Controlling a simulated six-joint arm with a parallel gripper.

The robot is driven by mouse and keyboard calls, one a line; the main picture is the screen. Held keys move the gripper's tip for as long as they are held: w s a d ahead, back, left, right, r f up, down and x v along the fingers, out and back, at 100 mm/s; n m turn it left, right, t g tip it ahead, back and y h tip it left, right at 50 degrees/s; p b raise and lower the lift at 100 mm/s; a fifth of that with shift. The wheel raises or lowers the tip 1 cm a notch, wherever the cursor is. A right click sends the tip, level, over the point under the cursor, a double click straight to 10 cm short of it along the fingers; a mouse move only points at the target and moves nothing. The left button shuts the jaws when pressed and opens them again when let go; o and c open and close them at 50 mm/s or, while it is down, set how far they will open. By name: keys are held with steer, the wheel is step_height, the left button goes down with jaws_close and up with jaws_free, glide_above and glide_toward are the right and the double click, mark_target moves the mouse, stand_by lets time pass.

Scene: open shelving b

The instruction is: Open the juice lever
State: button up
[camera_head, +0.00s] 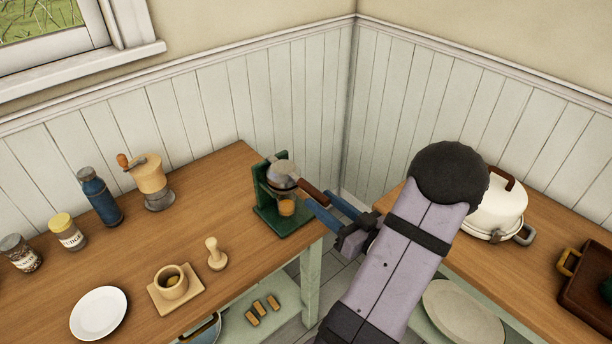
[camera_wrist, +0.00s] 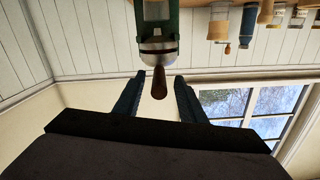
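The juicer (camera_head: 272,212) has a green stand and a metal press head, and stands at the right end of the left wooden counter. Its lever ends in a brown wooden handle (camera_head: 314,192) that points right, toward my gripper. A small orange thing (camera_head: 287,206), perhaps a glass of juice, sits under the head. My gripper (camera_head: 322,202) has blue fingers, spread apart near the handle. In the wrist view, which looks upside down, the handle (camera_wrist: 159,82) lies between the fingertips with gaps on both sides. The green stand (camera_wrist: 158,20) shows beyond.
A wooden grinder (camera_head: 152,182), blue bottle (camera_head: 99,196), jars, a cup on a board (camera_head: 174,284), a pestle-like tool (camera_head: 216,253) and a white plate (camera_head: 98,313) stand on the left counter. A white pot (camera_head: 497,210) stands on the right counter. Walls meet behind.

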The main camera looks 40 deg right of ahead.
mark_target(302, 182)
steer(key=shift+s+d+r, duration=0.1)
steer(key=shift+d+r, duration=0.05)
steer(key=shift+r, duration=0.3)
steer(key=shift+w+p, duration=1)
steer(key=shift+w, duration=2.7)
steer(key=shift+c, duration=0.2)
jaws_close()
